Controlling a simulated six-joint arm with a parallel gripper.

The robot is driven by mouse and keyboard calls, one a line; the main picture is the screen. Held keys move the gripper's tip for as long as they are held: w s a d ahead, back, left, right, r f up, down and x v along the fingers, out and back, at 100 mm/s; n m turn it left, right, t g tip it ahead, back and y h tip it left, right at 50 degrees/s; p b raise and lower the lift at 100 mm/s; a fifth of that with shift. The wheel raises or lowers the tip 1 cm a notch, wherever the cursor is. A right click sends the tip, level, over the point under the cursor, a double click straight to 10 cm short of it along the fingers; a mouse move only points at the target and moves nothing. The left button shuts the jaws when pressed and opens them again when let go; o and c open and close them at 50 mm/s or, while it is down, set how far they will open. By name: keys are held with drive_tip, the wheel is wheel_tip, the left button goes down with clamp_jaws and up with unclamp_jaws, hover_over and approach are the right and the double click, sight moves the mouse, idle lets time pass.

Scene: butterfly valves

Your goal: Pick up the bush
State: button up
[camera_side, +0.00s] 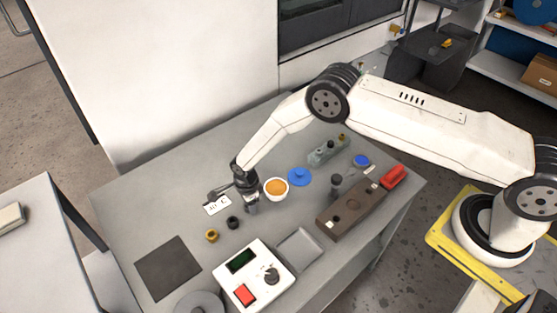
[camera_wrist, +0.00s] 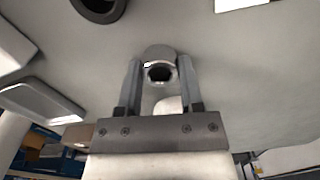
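The bush looks to be the short silver-grey hollow cylinder (camera_wrist: 160,56) in the wrist view, with its dark bore facing the camera. My gripper (camera_wrist: 160,70) has one finger on each side of it, close to its walls. Whether the fingers touch or squeeze it cannot be told. In the side view my gripper (camera_side: 248,196) points down over the middle of the grey table, with a small silver piece (camera_side: 251,208) at its tips. I cannot tell whether that piece stands on the table or is lifted.
Near my gripper are a white bowl with orange contents (camera_side: 276,188), a black ring (camera_side: 233,222), a brass-coloured part (camera_side: 212,235) and a white card (camera_side: 217,206). A white control box (camera_side: 254,274) stands in front. A dark square mat (camera_side: 168,268) lies bare at front left.

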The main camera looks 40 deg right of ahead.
clamp_jaws()
drive_tip(key=shift+r, duration=0.15)
drive_tip(key=shift+r, duration=0.75)
drive_tip(key=s+d+r, duration=0.3)
drive_tip(key=s+r, duration=0.8)
drive_tip(key=s, duration=0.2)
drive_tip(key=shift+s+d, duration=0.25)
drive_tip(key=shift+d, duration=0.05)
drive_tip(key=shift+r, duration=0.1)
